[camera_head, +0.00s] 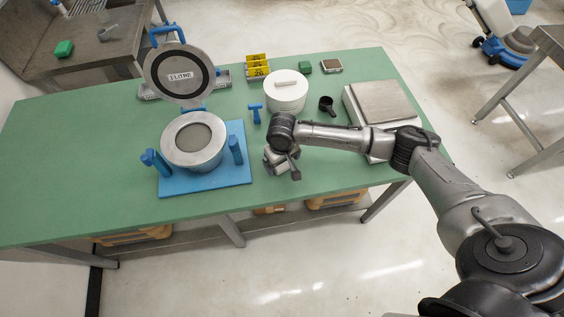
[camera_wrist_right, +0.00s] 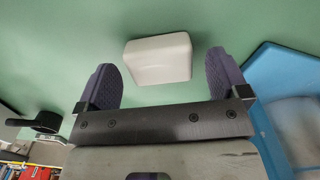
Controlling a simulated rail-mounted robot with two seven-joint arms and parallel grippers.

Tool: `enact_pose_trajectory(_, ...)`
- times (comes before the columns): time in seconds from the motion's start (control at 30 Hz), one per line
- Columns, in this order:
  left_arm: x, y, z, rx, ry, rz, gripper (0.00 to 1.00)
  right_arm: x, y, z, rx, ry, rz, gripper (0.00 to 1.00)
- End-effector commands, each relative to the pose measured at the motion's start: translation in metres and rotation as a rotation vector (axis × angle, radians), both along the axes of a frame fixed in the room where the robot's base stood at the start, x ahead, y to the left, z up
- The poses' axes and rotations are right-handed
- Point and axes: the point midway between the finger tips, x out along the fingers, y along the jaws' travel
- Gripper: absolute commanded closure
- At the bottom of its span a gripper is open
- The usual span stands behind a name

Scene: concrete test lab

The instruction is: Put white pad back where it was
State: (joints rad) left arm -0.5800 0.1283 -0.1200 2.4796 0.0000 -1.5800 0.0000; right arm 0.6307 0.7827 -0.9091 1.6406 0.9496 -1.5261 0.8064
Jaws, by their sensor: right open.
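The white pad (camera_wrist_right: 158,60), a small rounded block, lies on the green table top in the right wrist view. It shows between and just beyond the two purple fingertips of my right gripper (camera_wrist_right: 170,82), which is open with nothing held. I cannot tell whether the fingertips touch the pad. In the head view my right gripper (camera_head: 282,163) is low over the table's front middle, right of the blue base plate. The pad is not visible there and seems hidden by the gripper. My left gripper is not in view.
The blue base plate (camera_head: 205,181) carries a metal pot (camera_head: 193,140) with a raised round lid (camera_head: 180,75). Behind my gripper are a white round container (camera_head: 286,95), blue T-shaped tool (camera_head: 255,112) and black cup (camera_head: 326,104). A scale (camera_head: 382,103) stands right. The table's left is clear.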

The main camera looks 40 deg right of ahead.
Motion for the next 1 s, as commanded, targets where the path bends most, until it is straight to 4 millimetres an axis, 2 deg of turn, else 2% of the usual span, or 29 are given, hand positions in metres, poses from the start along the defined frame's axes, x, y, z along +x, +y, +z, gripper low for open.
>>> enact_pose_trajectory(0.03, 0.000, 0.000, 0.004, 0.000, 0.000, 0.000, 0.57, 0.000, 0.000, 0.012, 0.001, -0.003, 0.001, 0.07)
enact_pose_trajectory(0.3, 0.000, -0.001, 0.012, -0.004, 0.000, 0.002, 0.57, 0.001, 0.001, 0.063, 0.002, -0.003, 0.000, 0.07)
enact_pose_trajectory(0.53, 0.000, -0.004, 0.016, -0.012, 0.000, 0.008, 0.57, 0.000, 0.001, 0.093, 0.002, -0.001, -0.001, 0.07)
enact_pose_trajectory(0.83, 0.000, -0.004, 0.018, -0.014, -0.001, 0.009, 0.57, 0.000, 0.001, 0.105, 0.001, 0.000, 0.000, 0.07)
enact_pose_trajectory(0.93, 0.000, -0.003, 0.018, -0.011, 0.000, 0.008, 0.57, -0.004, 0.008, 0.100, 0.008, -0.001, 0.021, 0.07)
enact_pose_trajectory(1.0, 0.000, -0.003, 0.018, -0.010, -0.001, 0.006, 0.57, -0.011, 0.021, 0.090, 0.022, -0.010, 0.063, 0.07)
